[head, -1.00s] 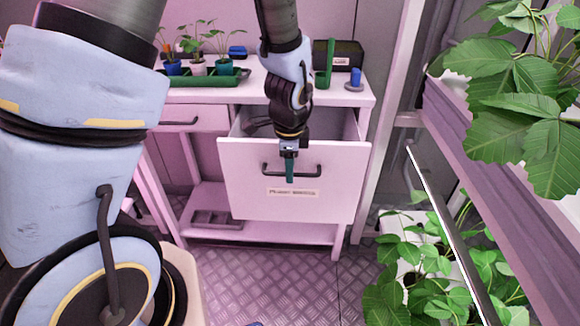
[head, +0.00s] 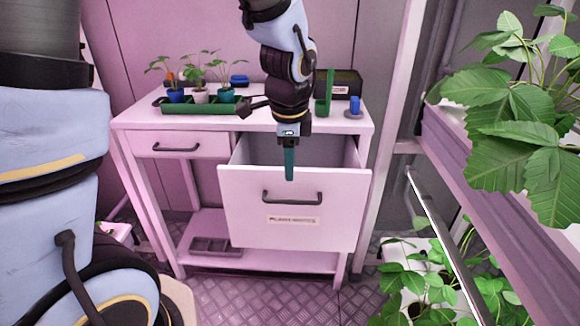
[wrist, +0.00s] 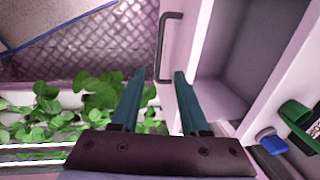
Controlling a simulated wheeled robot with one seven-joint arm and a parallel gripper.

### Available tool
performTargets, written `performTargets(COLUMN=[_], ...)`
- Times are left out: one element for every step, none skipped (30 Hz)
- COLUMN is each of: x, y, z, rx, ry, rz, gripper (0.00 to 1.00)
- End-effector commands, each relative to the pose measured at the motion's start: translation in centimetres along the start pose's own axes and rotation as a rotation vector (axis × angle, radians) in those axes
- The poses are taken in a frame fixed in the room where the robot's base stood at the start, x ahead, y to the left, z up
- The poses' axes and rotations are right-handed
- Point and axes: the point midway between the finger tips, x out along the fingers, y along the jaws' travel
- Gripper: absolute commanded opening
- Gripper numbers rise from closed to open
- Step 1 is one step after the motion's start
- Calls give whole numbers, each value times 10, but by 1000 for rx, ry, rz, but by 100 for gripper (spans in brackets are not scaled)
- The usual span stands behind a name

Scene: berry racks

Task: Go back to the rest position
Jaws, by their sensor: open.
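My gripper (head: 289,165) hangs downward in front of the open drawer (head: 240,205) of the white bench. Its teal fingers overlap the top of the drawer front in the head view. In the wrist view my gripper (wrist: 158,88) has its two fingers apart with nothing between them. The drawer's dark handle (wrist: 165,48) shows beyond the fingertips, apart from them. The drawer (wrist: 225,60) is pulled out, and the part of its inside that I see looks empty.
A plant rack (head: 470,150) with leafy plants stands close on the right. The floor before the bench is clear.

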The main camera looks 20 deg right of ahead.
Motion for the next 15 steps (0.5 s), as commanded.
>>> performTargets(x=[0,0,0,0,0,0,0,0,0,0,0,0,0,-1,-1], y=[0,0,0,0,0,0,0,0,0,0,-1,-1,-2,-2,-2], z=[0,0,0,0,0,0,0,0,0,2,5,11,18,28,43], rx=[0,0,0,0,0,0,0,0,-3,-11,-27,-62,-102,-152,-238], ry=[0,0,0,0,0,0,0,0,0,0,-1,-3,-5,-8,-12], rz=[0,0,0,0,0,0,0,0,0,0,0,1,3,4,7], gripper=[45,45,45,45,45,45,45,45,45,45,45,45,45,45,45])
